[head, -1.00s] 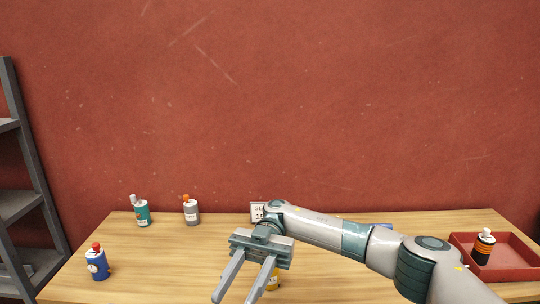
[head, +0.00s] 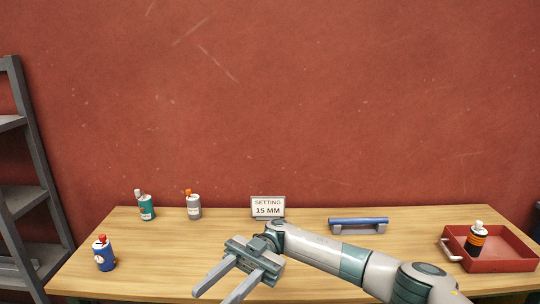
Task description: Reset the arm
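My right arm comes in from the lower right across the front of the table. Its gripper (head: 226,290) points to the lower left with its two fingers spread apart and nothing between them. The fingertips are over the front part of the wooden table (head: 190,255), to the right of a blue bottle with a red cap (head: 105,256). My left gripper is not in view.
A teal bottle (head: 147,209) and a grey bottle (head: 194,208) stand at the back left. A "SETTING 15 MM" sign (head: 268,208) and a blue bar on supports (head: 358,221) are behind my arm. A red tray (head: 508,250) holds a black-orange bottle (head: 477,240). A shelf (head: 28,200) stands left.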

